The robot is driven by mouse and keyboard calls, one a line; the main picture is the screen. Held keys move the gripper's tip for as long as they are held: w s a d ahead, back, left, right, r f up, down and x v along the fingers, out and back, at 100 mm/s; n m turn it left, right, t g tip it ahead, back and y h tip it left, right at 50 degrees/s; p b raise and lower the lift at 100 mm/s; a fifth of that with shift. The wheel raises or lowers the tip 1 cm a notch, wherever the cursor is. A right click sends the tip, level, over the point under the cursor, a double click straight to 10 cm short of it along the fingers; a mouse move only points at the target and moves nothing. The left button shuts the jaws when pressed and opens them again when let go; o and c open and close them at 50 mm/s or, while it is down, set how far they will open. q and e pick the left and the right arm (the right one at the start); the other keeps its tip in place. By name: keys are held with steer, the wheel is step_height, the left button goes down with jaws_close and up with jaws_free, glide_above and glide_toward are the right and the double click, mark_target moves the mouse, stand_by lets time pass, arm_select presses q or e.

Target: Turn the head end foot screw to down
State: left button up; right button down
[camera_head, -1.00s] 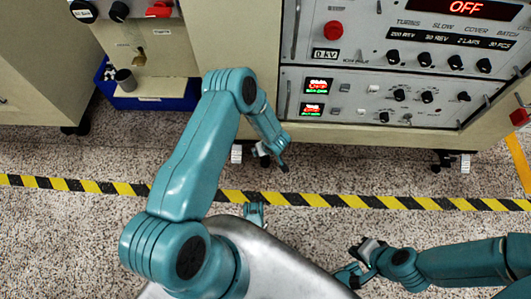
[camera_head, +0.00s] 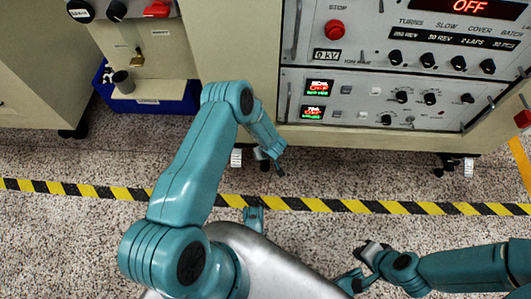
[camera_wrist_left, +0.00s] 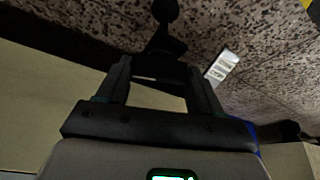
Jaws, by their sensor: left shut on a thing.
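The head end foot screw shows in the left wrist view as a dark foot and stem (camera_wrist_left: 165,42) with a rounded end, at and between my fingertips. In the head view it is mostly hidden by my left gripper (camera_head: 272,164), low under the cabinet's front edge. In the wrist view my left gripper (camera_wrist_left: 160,78) has its two fingers on either side of the dark stem, shut on it. A white label (camera_head: 236,157) hangs beside it; it also shows in the wrist view (camera_wrist_left: 222,66). My right gripper (camera_head: 366,258) is over the floor, away from the cabinet; its fingers are too small to judge.
The cabinet (camera_head: 390,133) carries knobs and red displays. Another foot (camera_head: 446,162) with a white label (camera_head: 468,167) stands under its right part. A blue bin (camera_head: 178,100) is at left. A yellow-black floor stripe (camera_head: 400,207) crosses clear floor.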

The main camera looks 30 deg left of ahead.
arm_select(q)
steer(key=m+t+h, duration=0.1)
steer(key=m, duration=0.3)
steer(key=shift+a, duration=0.1)
arm_select(e)
steer(key=shift+s+r, duration=0.1)
arm_select(q)
steer(key=o, duration=1.1)
steer(key=shift+s, duration=0.1)
steer(key=shift+c, duration=0.2)
steer(key=shift+r, duration=0.1)
arm_select(e)
steer(key=shift+r, duration=0.1)
arm_select(q)
steer(key=p+v, duration=0.7)
steer(key=v, duration=0.9)
steer(key=shift+p, duration=0.35)
arm_select(e)
steer(key=s+a+r+g, duration=0.1)
steer(key=s+r, duration=0.2)
steer(key=r, duration=0.4)
steer(key=shift+a, duration=0.15)
steer(key=shift+s, duration=0.1)
